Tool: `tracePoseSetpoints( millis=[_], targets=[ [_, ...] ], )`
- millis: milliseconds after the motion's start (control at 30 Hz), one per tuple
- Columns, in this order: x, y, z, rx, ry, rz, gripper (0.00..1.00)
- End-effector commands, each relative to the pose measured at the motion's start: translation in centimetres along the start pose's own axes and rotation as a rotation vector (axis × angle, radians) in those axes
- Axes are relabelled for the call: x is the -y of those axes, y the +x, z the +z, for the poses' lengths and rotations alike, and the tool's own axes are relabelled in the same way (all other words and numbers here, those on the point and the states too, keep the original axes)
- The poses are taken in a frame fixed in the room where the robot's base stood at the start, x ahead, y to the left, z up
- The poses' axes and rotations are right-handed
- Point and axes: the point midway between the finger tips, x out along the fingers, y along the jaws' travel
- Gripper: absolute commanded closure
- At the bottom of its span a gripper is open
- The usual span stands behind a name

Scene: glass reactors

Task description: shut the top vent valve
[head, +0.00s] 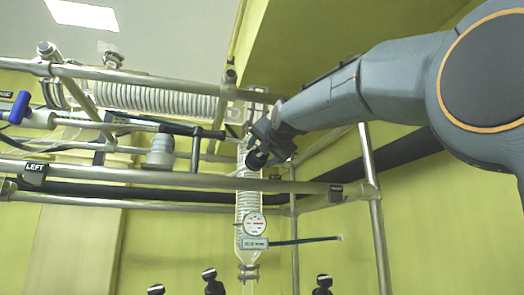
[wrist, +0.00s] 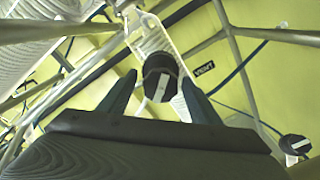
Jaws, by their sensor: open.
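The vent valve knob (wrist: 160,78) is black with a white bar on its face, beside a black "VENT" label (wrist: 205,69). In the wrist view the bar runs nearly upright, slightly tilted. My gripper (wrist: 158,84) is open, with one finger on each side of the knob. I cannot tell whether the fingers touch it. In the head view my gripper (head: 268,145) is at the upper part of the glass column, and a dark knob (head: 257,160) shows at its tip.
Metal rails (head: 180,178) and posts frame the glassware. A coiled glass condenser (head: 160,98) lies along the upper rail. A gauge (head: 254,223) hangs lower on the column. Another black knob (wrist: 296,144) is at the lower right of the wrist view. Several dark knobs stand along the bottom of the head view.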

Motion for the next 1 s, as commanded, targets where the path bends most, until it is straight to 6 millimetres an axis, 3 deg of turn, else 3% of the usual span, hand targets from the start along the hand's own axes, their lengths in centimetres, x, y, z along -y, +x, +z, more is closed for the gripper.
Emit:
tracePoseSetpoints(
  millis=[233,500,767,1000],
  targets=[
    [0.12,0.07,0.04,0.001,0.000,-0.001,0.43],
    [0.13,0.05,0.06,0.001,0.000,-0.002,0.84],
    [0.17,0.07,0.04,0.002,0.029,-0.001,0.84],
    [0.22,0.10,-0.01,0.002,0.154,-0.001,0.84]
  ],
)
